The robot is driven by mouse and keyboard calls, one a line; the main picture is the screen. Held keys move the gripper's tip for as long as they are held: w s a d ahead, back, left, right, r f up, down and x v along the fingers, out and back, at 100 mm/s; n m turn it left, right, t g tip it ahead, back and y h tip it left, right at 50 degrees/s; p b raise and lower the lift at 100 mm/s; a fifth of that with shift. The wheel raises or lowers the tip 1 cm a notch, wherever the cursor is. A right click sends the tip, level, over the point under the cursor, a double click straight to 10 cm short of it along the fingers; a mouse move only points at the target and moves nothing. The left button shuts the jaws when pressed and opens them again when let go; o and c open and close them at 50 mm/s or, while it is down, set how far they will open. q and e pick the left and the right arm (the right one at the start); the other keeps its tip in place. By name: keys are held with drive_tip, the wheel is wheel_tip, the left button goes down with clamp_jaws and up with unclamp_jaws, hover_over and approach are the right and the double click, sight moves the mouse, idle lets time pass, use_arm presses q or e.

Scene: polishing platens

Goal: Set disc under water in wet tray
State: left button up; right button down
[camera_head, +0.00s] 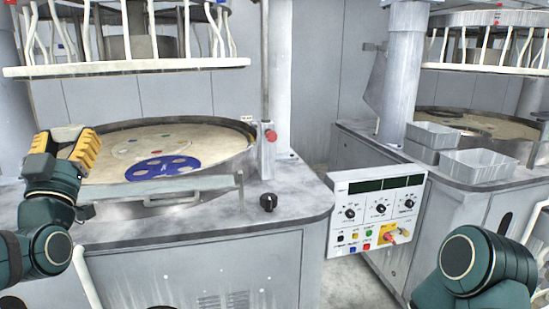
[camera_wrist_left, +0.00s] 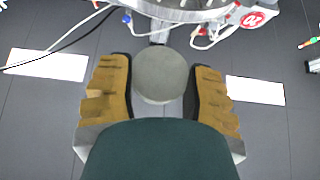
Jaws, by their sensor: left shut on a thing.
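A plain grey round disc (camera_wrist_left: 160,74) sits between the two yellow-and-black fingers of my left gripper (camera_wrist_left: 160,90) in the left wrist view, its edges against both pads. In the head view my left gripper (camera_head: 78,147) is raised at the left, in front of the near round platen; the disc cannot be made out there. Two grey trays, a smaller one (camera_head: 433,132) and a larger one (camera_head: 480,167), stand on the right machine's top, far from my left gripper. I cannot tell which is the wet tray, nor see water. My right gripper is out of view.
The near platen (camera_head: 215,137) carries a blue carrier (camera_head: 163,169) with pale round spots. A metal handle bar (camera_head: 150,189) crosses its front. A control panel (camera_head: 377,213) and a grey post (camera_head: 402,60) stand near the trays. A gap separates the machines.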

use_arm(q)
drive_tip(key=w+d+f+m+h, duration=0.1)
drive_tip(key=w+d+f+h, duration=0.15)
drive_tip(key=f, duration=0.75)
drive_tip(key=w+d+f+m+h, duration=0.1)
drive_tip(key=w+d+f+h, duration=0.2)
drive_tip(key=f, duration=0.8)
drive_tip(key=w+d+f+m+h, duration=0.1)
drive_tip(key=w+d+f, duration=0.25)
drive_tip(key=f, duration=0.65)
drive_tip(key=s+d+f+m+h, duration=0.1)
drive_tip(key=s+d+f+h, duration=0.1)
drive_tip(key=f, duration=0.6)
drive_tip(key=s+d+f+m+h, duration=0.1)
drive_tip(key=s+d+f+h, duration=0.15)
drive_tip(key=f, duration=0.45)
drive_tip(key=s+d+f+n+y, duration=0.1)
drive_tip(key=s+d+f+y, duration=0.1)
drive_tip(key=s, duration=0.3)
drive_tip(key=s+d+f+n+y, duration=0.1)
drive_tip(key=s+d+f+y, duration=0.1)
drive_tip(key=s, duration=0.3)
drive_tip(key=shift+s+f+t+y, duration=0.15)
drive_tip(key=shift+f+t+y, duration=0.15)
drive_tip(key=shift+y, duration=0.2)
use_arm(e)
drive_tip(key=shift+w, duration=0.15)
use_arm(q)
drive_tip(key=shift+d, duration=0.15)
